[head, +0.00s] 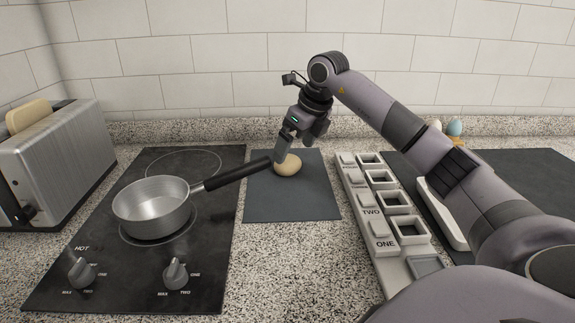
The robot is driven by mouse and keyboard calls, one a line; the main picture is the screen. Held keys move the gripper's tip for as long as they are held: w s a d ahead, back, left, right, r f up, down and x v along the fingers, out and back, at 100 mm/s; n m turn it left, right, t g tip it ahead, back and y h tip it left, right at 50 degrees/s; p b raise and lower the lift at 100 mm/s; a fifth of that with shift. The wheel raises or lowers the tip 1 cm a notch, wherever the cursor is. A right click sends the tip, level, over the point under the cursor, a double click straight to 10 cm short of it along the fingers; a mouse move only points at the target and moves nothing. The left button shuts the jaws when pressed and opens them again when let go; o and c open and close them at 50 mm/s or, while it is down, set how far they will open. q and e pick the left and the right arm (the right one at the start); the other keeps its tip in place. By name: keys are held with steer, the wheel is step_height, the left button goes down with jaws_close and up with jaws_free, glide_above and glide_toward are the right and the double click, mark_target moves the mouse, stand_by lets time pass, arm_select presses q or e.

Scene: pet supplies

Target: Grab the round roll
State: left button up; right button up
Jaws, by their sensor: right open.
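The round roll (289,167) is pale tan and sits on a dark grey mat (292,204) right of the stove. My right gripper (287,150) is directly over the roll, pointing down, with its fingers at the roll's upper left. The gripper is open. Whether the fingers touch the roll cannot be told, and part of the roll's top is hidden behind them. My left gripper is not in view.
A metal saucepan (152,207) stands on the black stove (120,275), its handle reaching over the mat close to the roll. A toaster (65,165) with bread is at left. A labelled switch panel (357,205) lies right of the mat.

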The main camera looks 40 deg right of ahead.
mark_target(290, 157)
steer(key=x, duration=0.5)
steer(key=shift+s+a, duration=0.1)
steer(key=shift+a, duration=0.05)
steer(key=c, duration=1.1)
steer(key=shift+r, duration=0.1)
